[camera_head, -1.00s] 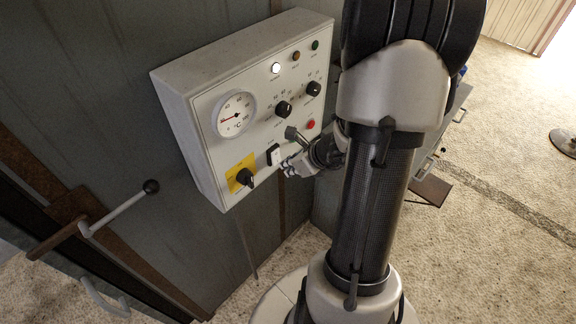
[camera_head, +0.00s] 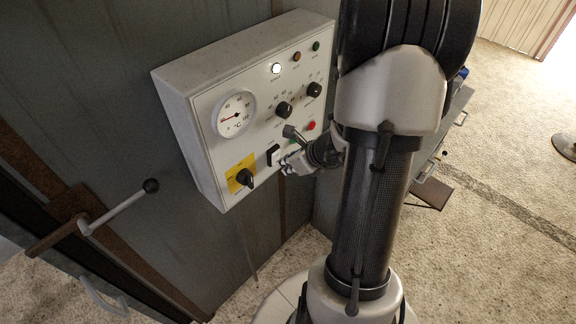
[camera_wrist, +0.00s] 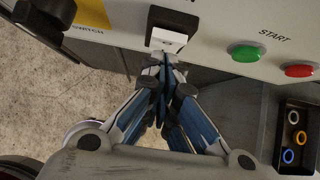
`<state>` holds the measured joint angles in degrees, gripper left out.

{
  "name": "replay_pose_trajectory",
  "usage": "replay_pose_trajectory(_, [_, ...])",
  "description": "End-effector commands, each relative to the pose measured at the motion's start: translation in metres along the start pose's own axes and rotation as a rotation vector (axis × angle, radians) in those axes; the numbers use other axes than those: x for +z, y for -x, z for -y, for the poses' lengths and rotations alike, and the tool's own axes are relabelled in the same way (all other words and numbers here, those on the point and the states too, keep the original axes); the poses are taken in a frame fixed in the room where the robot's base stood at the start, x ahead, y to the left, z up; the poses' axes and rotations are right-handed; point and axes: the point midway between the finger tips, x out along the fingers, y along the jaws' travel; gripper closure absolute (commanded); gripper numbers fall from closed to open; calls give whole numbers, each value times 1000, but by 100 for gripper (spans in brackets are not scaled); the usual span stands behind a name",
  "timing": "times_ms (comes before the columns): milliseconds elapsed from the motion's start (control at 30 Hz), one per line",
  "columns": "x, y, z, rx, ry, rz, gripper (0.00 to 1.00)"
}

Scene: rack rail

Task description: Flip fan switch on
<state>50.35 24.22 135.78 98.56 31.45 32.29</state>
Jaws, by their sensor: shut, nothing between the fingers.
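The fan switch is a black-framed rocker with a white face, low on the control panel; it shows in the wrist view as a rocker switch (camera_wrist: 168,38) and in the head view as a small dark switch (camera_head: 273,154). My gripper (camera_wrist: 163,60) is shut and empty, its fingertips at the lower edge of the white rocker. Whether they touch it, I cannot tell. In the head view my gripper (camera_head: 286,164) is at the panel's lower part, just right of the switch. The fan label is not readable.
The white control panel (camera_head: 215,75) carries a gauge (camera_head: 234,114), a black rotary switch on a yellow plate (camera_head: 241,175) and several knobs. A green button (camera_wrist: 246,52) and a red button (camera_wrist: 298,70) sit right of the rocker. A lever (camera_head: 120,206) stands out at lower left.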

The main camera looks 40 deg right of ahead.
Motion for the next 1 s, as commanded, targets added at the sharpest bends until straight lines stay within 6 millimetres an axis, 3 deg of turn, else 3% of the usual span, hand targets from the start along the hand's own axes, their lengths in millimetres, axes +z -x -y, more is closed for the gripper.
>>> replay_pose_trajectory(667, [8,16,1,-2,0,1,100])
replay_pose_trajectory(1000, [9,81,2,-8,2,4,100])
